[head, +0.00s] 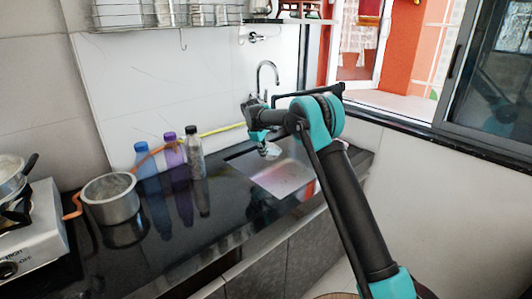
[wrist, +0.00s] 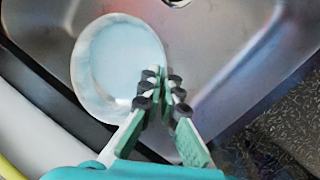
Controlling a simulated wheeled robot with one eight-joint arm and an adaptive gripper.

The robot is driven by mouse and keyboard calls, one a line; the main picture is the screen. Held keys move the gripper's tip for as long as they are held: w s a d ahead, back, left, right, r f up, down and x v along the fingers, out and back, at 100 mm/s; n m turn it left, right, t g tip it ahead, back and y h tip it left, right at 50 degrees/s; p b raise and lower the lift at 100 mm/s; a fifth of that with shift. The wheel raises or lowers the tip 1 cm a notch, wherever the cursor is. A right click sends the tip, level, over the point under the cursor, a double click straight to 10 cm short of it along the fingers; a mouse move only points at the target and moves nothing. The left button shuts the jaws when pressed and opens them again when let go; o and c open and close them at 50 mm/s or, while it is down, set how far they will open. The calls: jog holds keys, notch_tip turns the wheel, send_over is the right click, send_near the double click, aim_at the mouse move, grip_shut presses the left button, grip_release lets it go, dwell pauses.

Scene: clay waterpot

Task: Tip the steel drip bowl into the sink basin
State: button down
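The steel drip bowl (wrist: 88,92) shows in the wrist view as a pale round bowl with its opening facing the camera. My gripper (wrist: 162,92) has its fingertips close together at the bowl's right rim, shut on it. The bowl is over the sink basin (wrist: 225,60), whose dark drain is at the top edge. In the head view my gripper (head: 265,142) is above the left part of the sink basin (head: 290,183), with the bowl (head: 272,152) small and partly hidden below it. I cannot tell its exact tilt or whether it holds liquid.
A faucet (head: 267,72) stands behind the sink. Several bottles (head: 171,155) stand left of it by the wall, with a steel pot (head: 110,199) and a stove (head: 32,235) further left. A yellow-orange hose (head: 222,129) runs along the wall. The dark counter (head: 165,255) is clear in front.

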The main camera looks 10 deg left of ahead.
jog(key=shift+d+f+y, duration=0.15)
jog(key=shift+d+y, duration=0.05)
jog(key=shift+y, duration=0.4)
jog(key=shift+f+y, duration=0.15)
jog(key=shift+y, duration=0.35)
jog(key=shift+d+y, duration=0.2)
jog(key=shift+y, duration=0.1)
jog(key=shift+r+y, duration=0.2)
jog(key=shift+y, duration=0.2)
jog(key=shift+d+r+m+y, duration=0.15)
jog(key=shift+d+m+y, duration=0.15)
jog(key=shift+y, duration=0.3)
dwell(0.5)
